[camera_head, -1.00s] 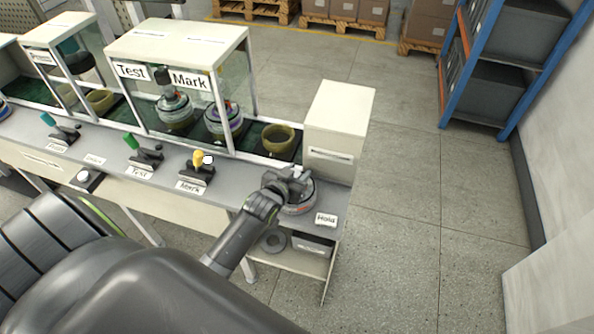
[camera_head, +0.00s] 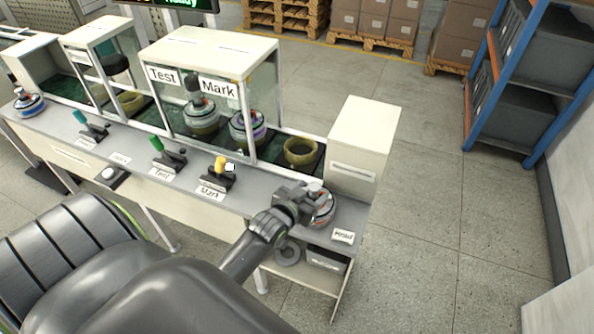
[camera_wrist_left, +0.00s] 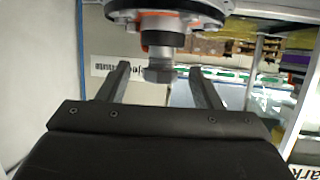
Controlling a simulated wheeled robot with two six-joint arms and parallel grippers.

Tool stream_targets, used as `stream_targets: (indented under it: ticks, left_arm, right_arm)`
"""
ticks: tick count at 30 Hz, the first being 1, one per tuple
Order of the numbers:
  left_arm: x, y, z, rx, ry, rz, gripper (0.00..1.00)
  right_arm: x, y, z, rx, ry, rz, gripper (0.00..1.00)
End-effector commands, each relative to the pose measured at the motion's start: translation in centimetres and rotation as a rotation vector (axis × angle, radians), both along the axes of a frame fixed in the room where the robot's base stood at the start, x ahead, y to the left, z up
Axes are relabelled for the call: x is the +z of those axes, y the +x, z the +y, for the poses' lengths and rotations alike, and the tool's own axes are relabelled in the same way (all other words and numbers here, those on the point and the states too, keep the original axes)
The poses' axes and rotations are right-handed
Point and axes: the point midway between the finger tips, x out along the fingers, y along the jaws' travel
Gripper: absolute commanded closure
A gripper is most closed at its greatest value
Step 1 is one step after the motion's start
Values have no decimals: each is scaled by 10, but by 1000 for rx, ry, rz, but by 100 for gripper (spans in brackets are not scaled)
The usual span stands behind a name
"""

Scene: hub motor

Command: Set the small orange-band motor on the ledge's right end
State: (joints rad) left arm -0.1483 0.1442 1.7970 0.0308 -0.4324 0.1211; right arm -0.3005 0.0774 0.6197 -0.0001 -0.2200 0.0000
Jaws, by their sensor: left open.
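The small motor (camera_head: 323,209) with an orange-red band sits on the right end of the grey ledge (camera_head: 263,190), beside the white Hold label (camera_head: 343,236). My left gripper (camera_head: 309,195) is at its left side and hides part of it. In the left wrist view the motor's round body with an orange ring (camera_wrist_left: 165,18) is at the top. Its stub shaft lies between and just beyond the two fingertips (camera_wrist_left: 160,73). The fingers are spread, with a visible gap on each side of the shaft. My right gripper is not in view.
A white box housing (camera_head: 362,150) stands behind the motor. Levers, including the yellow Mark lever (camera_head: 219,170), stand along the ledge to the left. Glazed stations hold other motors (camera_head: 247,130) and an olive ring (camera_head: 300,152). Another motor (camera_head: 28,103) sits far left. Open floor lies right.

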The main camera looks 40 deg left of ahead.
Motion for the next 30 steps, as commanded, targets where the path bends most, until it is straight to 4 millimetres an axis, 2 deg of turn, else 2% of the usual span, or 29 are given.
stream_targets:
  ticks: [6, 13, 19, 30]
  left_arm:
    - [11, -37, -2, 1, -2, 2, 41]
    - [22, -64, -3, 0, 0, 1, 41]
    - [27, -73, -4, 0, -1, 1, 41]
    - [27, -73, -4, 0, -1, 1, 41]
  right_arm:
    - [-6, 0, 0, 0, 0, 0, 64]
    - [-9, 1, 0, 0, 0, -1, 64]
    - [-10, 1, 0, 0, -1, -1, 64]
    - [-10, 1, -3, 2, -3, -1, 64]
